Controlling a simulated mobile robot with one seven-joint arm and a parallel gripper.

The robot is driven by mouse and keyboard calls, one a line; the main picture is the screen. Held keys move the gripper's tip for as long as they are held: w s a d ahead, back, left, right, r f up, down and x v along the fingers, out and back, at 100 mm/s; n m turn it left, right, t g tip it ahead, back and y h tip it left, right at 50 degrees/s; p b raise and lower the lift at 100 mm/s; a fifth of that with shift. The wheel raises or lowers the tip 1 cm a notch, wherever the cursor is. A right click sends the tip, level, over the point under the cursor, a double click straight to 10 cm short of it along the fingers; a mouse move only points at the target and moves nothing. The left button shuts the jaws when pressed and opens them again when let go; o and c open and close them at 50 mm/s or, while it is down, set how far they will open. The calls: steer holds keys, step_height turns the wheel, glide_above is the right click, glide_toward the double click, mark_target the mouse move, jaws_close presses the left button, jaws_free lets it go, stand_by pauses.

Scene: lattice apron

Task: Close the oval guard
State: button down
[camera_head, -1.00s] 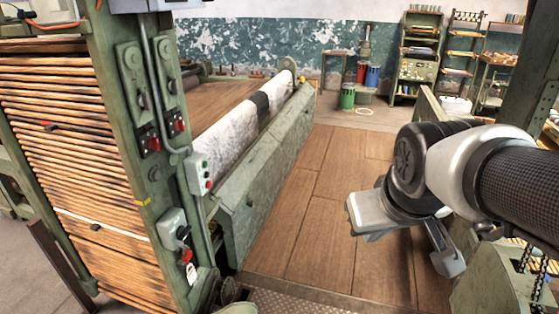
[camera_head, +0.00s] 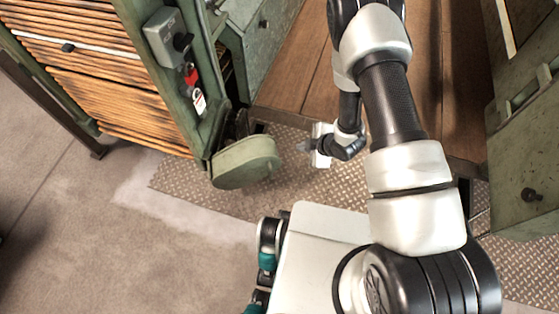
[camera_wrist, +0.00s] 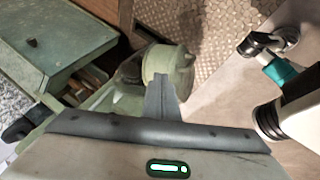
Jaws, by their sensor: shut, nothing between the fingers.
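The oval guard (camera_head: 245,163) is a rounded green cover at the foot of the green machine frame. It stands swung out, with dark gear-like parts (camera_head: 235,125) showing behind it. It also shows in the wrist view as a pale green rounded shape (camera_wrist: 168,65), just beyond my fingers. My gripper (camera_head: 304,146) is shut and empty. It is to the right of the guard in the head view, with a visible gap between them. In the wrist view the closed fingertips (camera_wrist: 161,82) overlap the guard's lower edge; I cannot tell whether they touch.
A grey switch box (camera_head: 165,38) and a red padlock-like tag (camera_head: 191,75) are on the frame above the guard. A diamond-plate floor strip (camera_head: 300,185) lies below. A green cabinet (camera_head: 525,150) stands at right. The concrete floor at left is clear.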

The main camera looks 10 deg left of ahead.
steer(key=s+a+f+n+g+y+b, duration=0.1)
steer(key=s+f+n, duration=0.1)
steer(key=s+f, duration=0.4)
steer(key=b, duration=0.5)
glide_toward(272, 161)
steer(key=shift+x, duration=2.3)
steer(key=shift+d+f, duration=0.1)
